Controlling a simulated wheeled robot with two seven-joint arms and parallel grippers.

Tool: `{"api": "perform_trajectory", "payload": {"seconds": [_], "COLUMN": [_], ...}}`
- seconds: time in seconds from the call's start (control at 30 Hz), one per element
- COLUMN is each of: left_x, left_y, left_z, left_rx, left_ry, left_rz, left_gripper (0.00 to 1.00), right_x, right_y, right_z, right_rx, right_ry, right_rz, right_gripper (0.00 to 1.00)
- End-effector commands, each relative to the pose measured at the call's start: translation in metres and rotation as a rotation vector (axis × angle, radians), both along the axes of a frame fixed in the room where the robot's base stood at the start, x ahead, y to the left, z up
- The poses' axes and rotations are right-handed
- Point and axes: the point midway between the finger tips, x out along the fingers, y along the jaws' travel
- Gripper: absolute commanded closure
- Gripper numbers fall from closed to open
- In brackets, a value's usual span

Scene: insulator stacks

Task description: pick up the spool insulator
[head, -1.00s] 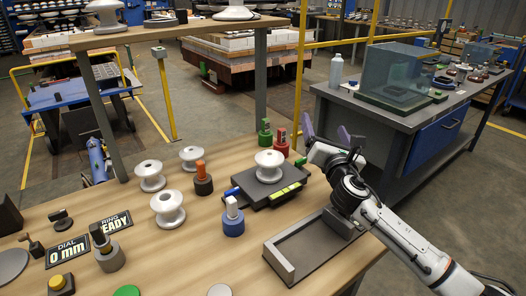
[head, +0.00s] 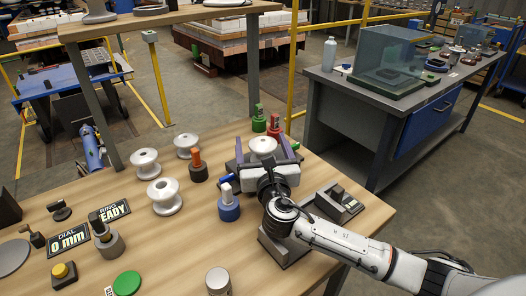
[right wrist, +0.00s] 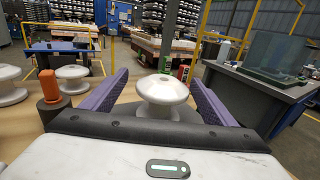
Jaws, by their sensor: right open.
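A white spool insulator (head: 263,146) stands upright at the back of the work table, where a dark block showed under it earlier. My right gripper (head: 261,139) is open, with one purple finger on each side of this spool in the head view. In the right wrist view the spool (right wrist: 162,92) stands between the two spread fingers, ahead of the palm, with visible gaps on both sides. The gripper body hides most of the block. Three more white spools stand to the left: one (head: 145,163), another (head: 187,146), and a third (head: 165,198). My left gripper is not in view.
An orange-topped post (head: 197,168) and a blue-based post (head: 229,206) stand left of my right gripper. Green (head: 259,120) and red (head: 273,127) posts stand just behind the spool.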

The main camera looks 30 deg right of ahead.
Motion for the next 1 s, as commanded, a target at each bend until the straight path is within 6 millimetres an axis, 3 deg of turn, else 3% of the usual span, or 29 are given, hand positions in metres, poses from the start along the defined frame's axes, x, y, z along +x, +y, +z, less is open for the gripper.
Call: {"api": "perform_trajectory", "payload": {"seconds": [0.23,0.53,0.87,1.0], "left_x": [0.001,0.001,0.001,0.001], "left_y": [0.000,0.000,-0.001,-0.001], "left_z": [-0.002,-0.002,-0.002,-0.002], "left_rx": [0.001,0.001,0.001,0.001], "left_ry": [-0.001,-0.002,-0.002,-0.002], "left_rz": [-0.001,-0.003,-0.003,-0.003], "left_gripper": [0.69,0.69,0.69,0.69], "right_x": [0.032,0.036,0.036,0.036], "right_y": [-0.016,-0.017,-0.017,-0.018], "right_z": [0.000,0.000,0.000,0.002], "right_rx": [0.001,0.001,0.000,0.000], "right_ry": [-0.001,0.001,0.001,-0.003], "right_rz": [-0.001,-0.001,-0.001,-0.001], "right_gripper": [0.20,0.20,0.76,0.77]}}
